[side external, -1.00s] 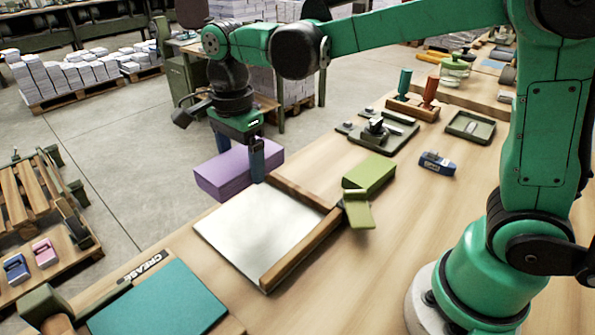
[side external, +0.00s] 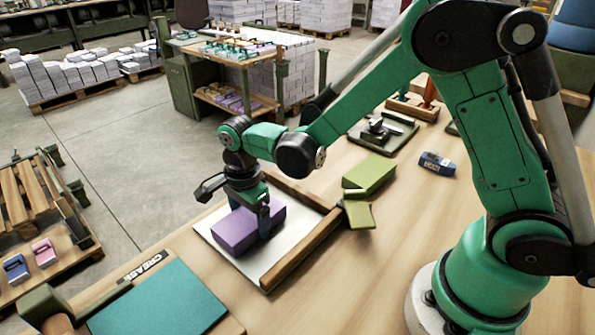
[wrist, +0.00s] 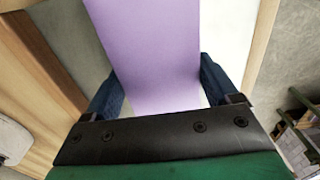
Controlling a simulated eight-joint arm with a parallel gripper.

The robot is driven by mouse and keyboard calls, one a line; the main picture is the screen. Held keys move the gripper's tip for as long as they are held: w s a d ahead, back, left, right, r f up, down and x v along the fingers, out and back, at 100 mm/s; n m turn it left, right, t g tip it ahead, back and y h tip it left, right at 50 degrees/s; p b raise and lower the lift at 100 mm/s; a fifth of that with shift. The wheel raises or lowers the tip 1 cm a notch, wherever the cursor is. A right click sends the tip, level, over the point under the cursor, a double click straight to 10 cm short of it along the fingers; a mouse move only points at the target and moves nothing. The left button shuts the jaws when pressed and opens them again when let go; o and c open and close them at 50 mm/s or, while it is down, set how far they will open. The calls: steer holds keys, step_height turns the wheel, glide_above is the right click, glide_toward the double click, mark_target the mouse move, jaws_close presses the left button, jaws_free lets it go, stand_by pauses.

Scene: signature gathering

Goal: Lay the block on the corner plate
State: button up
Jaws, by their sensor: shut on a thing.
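The block is a long purple box (side external: 236,233), seen in the side external view over the pale metal corner plate (side external: 288,241). Two wooden rails meet at the plate's far right corner. My gripper (side external: 250,214) points down and is shut on the block, with one dark blue finger on each side. The block looks level and roughly in line with the plate; I cannot tell whether it touches the plate. In the wrist view the block (wrist: 150,45) runs between both fingers, with a wooden rail (wrist: 42,60) to the left.
A green block (side external: 369,173) and a green clamp-like piece (side external: 359,214) sit just outside the right rail. A teal mat (side external: 160,305) lies in front at left, by a CREASE label. A blue stamp-like item (side external: 437,163) and a stamp tray (side external: 383,133) stand farther back.

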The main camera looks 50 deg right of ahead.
mark_target(249, 215)
steer(key=shift+f, duration=0.1)
steer(key=o, duration=1.2)
step_height(249, 215, up, 12)
steer(key=s+d+n+t, duration=0.2)
steer(key=n, duration=0.4)
steer(key=s+d+n+t, duration=0.2)
steer(key=s+d+n, duration=0.1)
steer(key=n, duration=0.3)
steer(key=s+d+n+t, duration=0.2)
steer(key=s+n+t, duration=0.1)
steer(key=n, duration=0.3)
steer(key=shift+s+d+r, duration=0.15)
steer(key=shift+d+r, duration=0.1)
